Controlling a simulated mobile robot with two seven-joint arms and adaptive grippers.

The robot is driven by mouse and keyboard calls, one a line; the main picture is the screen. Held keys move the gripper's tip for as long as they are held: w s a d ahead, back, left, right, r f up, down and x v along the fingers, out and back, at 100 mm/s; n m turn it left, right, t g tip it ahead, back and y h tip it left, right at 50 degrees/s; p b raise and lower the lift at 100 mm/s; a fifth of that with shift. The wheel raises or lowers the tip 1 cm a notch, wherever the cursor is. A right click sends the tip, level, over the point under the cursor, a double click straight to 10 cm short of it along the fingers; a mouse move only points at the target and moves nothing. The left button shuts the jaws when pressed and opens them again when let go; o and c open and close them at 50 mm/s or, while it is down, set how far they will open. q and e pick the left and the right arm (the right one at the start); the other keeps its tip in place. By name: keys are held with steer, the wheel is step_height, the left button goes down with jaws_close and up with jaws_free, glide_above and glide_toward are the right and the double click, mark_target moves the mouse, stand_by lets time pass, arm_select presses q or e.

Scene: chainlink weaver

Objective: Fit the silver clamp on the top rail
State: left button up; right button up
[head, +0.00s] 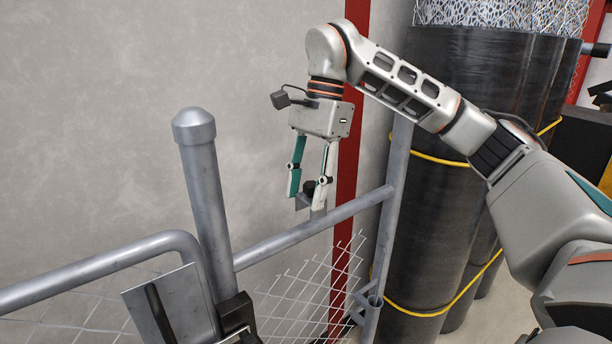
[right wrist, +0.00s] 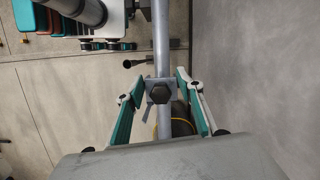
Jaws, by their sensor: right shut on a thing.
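The silver clamp (head: 303,202), a small grey piece with a dark bolt head, is between the fingertips of my right gripper (head: 309,191). In the right wrist view the clamp (right wrist: 160,93) sits between the teal finger pads, in line with the top rail (right wrist: 161,48). In the head view the top rail (head: 310,229) slopes up to the right, and the clamp shows at or just above it, close to its right part. I cannot tell whether the clamp touches the rail. My right gripper points down and is shut on the clamp. My left gripper is not in view.
A capped post (head: 205,180) stands left of the clamp, with a flat grey plate (head: 180,307) at its lower left. Chain-link mesh (head: 300,295) hangs below the rail. A large dark roll (head: 440,220) with yellow bands stands right. A grey wall (head: 100,90) is behind.

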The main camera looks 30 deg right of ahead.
step_height(320, 180, down, 3)
steer(key=shift+r, duration=0.1)
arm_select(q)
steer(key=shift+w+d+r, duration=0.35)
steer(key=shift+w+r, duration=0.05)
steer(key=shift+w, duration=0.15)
arm_select(e)
steer(key=shift+f, duration=1)
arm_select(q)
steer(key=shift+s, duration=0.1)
arm_select(e)
steer(key=o, duration=1.4)
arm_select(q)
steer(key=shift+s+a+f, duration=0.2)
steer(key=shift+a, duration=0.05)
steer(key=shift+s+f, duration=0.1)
arm_select(e)
steer(key=shift+w+d+r, duration=0.1)
steer(key=shift+d+r, duration=0.05)
steer(key=shift+r, duration=0.3)
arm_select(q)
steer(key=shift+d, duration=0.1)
arm_select(e)
steer(key=v, duration=1.1)
